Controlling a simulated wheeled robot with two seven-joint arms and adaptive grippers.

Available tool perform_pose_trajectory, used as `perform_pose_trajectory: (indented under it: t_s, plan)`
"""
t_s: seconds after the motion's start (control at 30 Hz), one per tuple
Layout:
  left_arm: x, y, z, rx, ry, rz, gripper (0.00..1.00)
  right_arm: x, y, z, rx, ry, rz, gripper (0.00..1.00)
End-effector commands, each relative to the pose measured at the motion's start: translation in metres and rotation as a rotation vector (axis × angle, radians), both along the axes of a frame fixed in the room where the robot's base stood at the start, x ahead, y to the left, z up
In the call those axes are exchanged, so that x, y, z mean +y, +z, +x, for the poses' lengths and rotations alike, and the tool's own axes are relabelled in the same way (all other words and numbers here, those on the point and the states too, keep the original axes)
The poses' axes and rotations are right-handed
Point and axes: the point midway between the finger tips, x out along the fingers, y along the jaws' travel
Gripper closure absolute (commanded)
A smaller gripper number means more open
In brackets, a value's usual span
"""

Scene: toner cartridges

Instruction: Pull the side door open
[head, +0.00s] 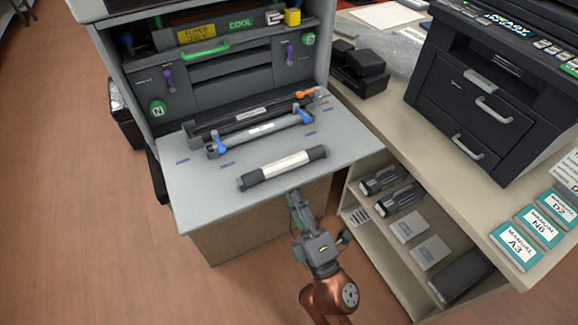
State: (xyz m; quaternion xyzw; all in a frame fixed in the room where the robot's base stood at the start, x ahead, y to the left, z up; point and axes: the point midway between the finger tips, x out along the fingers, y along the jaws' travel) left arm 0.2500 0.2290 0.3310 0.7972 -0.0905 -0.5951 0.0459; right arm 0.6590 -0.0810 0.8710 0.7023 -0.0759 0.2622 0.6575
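A large grey machine (118,47) stands at the upper left with its interior exposed, showing purple levers, a green handle (205,52) and yellow labels. I cannot tell for sure which part is the side door. A flat pale grey panel (195,205) extends from the machine's front. My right gripper (293,198) is at the panel's front edge, near that cylinder and seemingly holding nothing. Its fingers are too small to tell open from shut. My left gripper is out of view.
A black printer (478,98) stands on the beige counter (400,120) at the right, with teal manuals (515,243) at its front edge. Shelves below hold dark cartridges (382,180) and boxes. A dark bin (122,115) stands left of the machine. The wooden floor at left is clear.

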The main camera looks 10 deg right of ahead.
Motion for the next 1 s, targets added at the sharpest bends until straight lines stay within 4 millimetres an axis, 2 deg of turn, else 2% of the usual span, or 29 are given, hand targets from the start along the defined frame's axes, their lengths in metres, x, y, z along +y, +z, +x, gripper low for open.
perform_pose_trajectory:
  t_s: [0.03, 0.2, 0.43, 0.67, 1.0]
  plan:
    - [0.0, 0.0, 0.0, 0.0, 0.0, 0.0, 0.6, 0.001, 0.013, -0.002, -0.014, 0.005, -0.002, 0.75]
    - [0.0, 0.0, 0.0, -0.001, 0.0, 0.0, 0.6, 0.001, 0.039, -0.002, -0.015, 0.004, 0.0, 0.75]
    - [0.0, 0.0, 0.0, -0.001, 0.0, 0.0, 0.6, 0.0, 0.066, -0.001, -0.01, 0.002, 0.002, 0.75]
    - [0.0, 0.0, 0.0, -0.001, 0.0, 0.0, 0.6, 0.0, 0.073, -0.001, -0.006, 0.0, 0.002, 0.75]
    - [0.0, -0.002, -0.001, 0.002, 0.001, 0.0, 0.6, -0.001, 0.069, -0.002, -0.004, 0.0, 0.002, 0.75]
